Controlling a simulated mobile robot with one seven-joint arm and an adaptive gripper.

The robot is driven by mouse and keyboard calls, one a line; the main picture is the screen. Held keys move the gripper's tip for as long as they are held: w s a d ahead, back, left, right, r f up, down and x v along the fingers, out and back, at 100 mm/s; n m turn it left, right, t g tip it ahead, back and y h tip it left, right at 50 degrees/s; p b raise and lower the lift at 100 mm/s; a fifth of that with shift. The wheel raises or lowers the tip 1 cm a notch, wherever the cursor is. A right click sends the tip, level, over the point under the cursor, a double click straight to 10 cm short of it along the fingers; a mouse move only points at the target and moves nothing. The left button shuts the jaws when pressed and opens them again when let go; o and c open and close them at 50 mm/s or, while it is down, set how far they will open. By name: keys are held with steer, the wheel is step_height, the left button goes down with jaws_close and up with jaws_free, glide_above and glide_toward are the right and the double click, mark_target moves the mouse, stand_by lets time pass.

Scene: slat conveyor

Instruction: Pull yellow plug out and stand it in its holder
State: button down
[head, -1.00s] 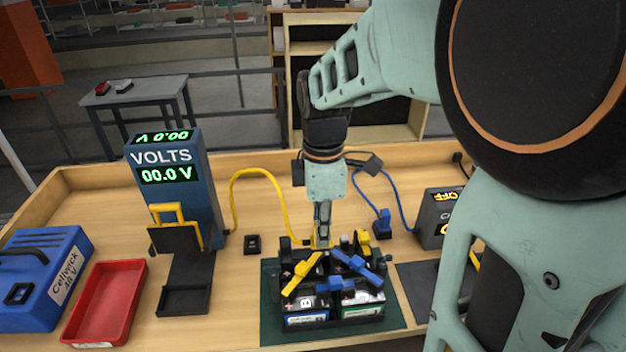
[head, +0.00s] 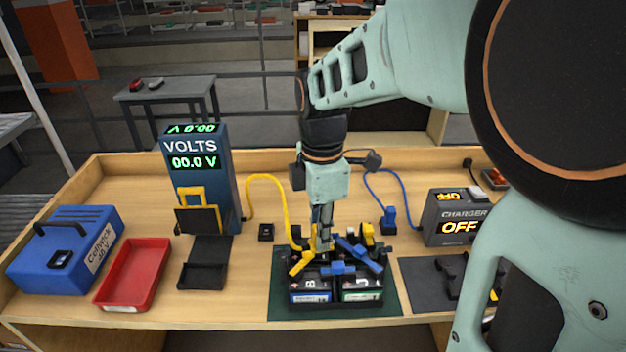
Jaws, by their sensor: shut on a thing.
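The yellow plug (head: 312,244) is mostly hidden by my gripper's fingers. Its yellow cable (head: 270,179) arches from the voltmeter down to it. My gripper (head: 325,246) points down and is shut on the plug, at the back of the black battery fixture (head: 337,301). I cannot tell whether the plug is still seated there. A small black block (head: 266,231) with a socket, apparently the holder, stands empty to the left of the fixture. A blue plug (head: 389,216) stands upright in a similar block to the right.
The fixture carries two batteries, a yellow lever (head: 302,264) and blue levers (head: 358,256) close to my fingers. The voltmeter (head: 202,180) reads 00.0 V; the charger (head: 458,217) reads OFF. A red tray (head: 133,274) and blue case (head: 65,250) are left. Bench behind the holder is clear.

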steer(key=n, duration=0.7)
steer(key=shift+n, duration=0.4)
steer(key=n, duration=0.7)
steer(key=w+a, duration=0.6)
steer(key=w, duration=0.4)
steer(key=w+a, duration=0.7)
steer(key=w, duration=0.4)
steer(key=shift+w+a, duration=0.15)
steer(key=shift+w, duration=0.05)
steer(key=shift+f, duration=0.25)
steer(key=shift+f+b, duration=3.15)
steer(key=shift+f, duration=3.75)
